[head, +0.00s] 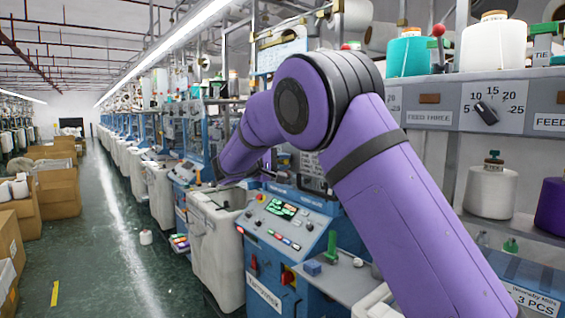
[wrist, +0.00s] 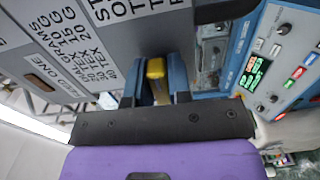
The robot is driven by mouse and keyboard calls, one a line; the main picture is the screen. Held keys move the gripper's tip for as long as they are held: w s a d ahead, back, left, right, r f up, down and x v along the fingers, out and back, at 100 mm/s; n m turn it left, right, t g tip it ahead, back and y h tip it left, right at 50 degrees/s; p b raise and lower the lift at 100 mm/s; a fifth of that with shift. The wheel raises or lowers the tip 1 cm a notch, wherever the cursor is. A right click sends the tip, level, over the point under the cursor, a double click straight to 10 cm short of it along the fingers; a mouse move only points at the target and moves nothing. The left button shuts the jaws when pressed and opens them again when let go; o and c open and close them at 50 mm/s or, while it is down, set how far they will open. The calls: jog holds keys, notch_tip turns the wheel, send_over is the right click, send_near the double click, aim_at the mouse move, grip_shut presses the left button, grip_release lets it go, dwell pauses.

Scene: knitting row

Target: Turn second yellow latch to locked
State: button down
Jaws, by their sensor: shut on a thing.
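In the wrist view a yellow latch (wrist: 156,69) stands between the two fingers of my gripper (wrist: 157,82), at the middle of the picture. The fingers are shut on its sides. The latch's lower end is hidden by the gripper and its shadow, so its exact turn is hard to tell. In the head view my purple arm reaches over to the machine front, and I cannot make out the latch there. Only one yellow latch shows in the wrist view, so its place in the row cannot be told from here.
Grey lettered panels (wrist: 82,45) lie close at the left of the gripper. A blue control panel (wrist: 285,50) with knobs and a green display is at the right. In the head view a control console (head: 283,226) stands below the arm. The aisle (head: 105,235) is open at the left.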

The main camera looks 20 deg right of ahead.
jog(key=shift+f, duration=0.1)
jog(key=c, duration=1.1)
grip_release()
jog(key=shift+a, duration=0.1)
jog(key=v, duration=1)
jog(key=shift+s+a, duration=0.15)
jog(key=shift+a, duration=0.15)
jog(key=shift+a, duration=0.1)
